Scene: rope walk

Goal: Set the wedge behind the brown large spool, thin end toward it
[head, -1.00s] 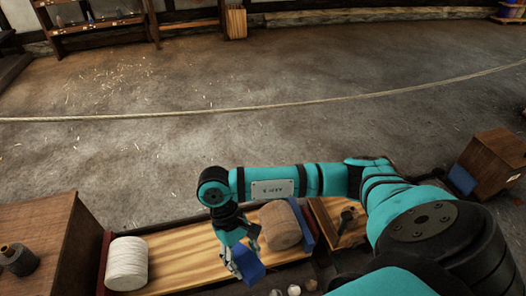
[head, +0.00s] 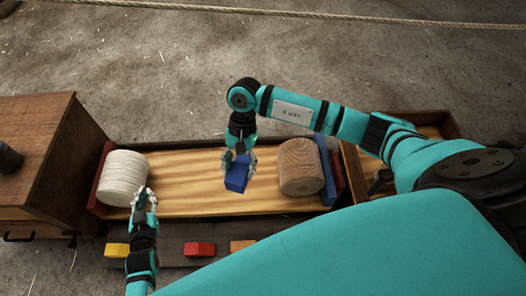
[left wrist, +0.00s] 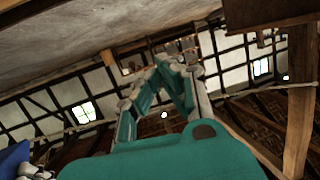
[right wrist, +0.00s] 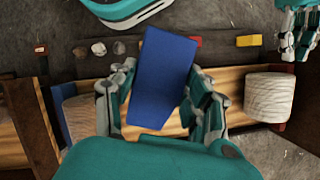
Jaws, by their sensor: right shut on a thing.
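The blue wedge (head: 236,176) is held by my right gripper (head: 239,158) above the wooden board (head: 195,190). The wedge (right wrist: 162,75) also fills the space between the fingers in the right wrist view. Which end is thin is hard to tell. The brown large spool (head: 300,167) lies on its side at the board's right end, beside a blue end piece (head: 329,165). The wedge is left of the spool, with a gap between them. My left gripper (head: 148,197) is near the white spool (head: 123,178); its finger opening is unclear.
The white spool sits at the board's left end, by a red end piece (head: 98,180). Yellow (head: 117,250), red (head: 199,249) and orange (head: 243,246) blocks lie along the front strip. A wooden cabinet (head: 40,135) stands left. The board's middle is clear.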

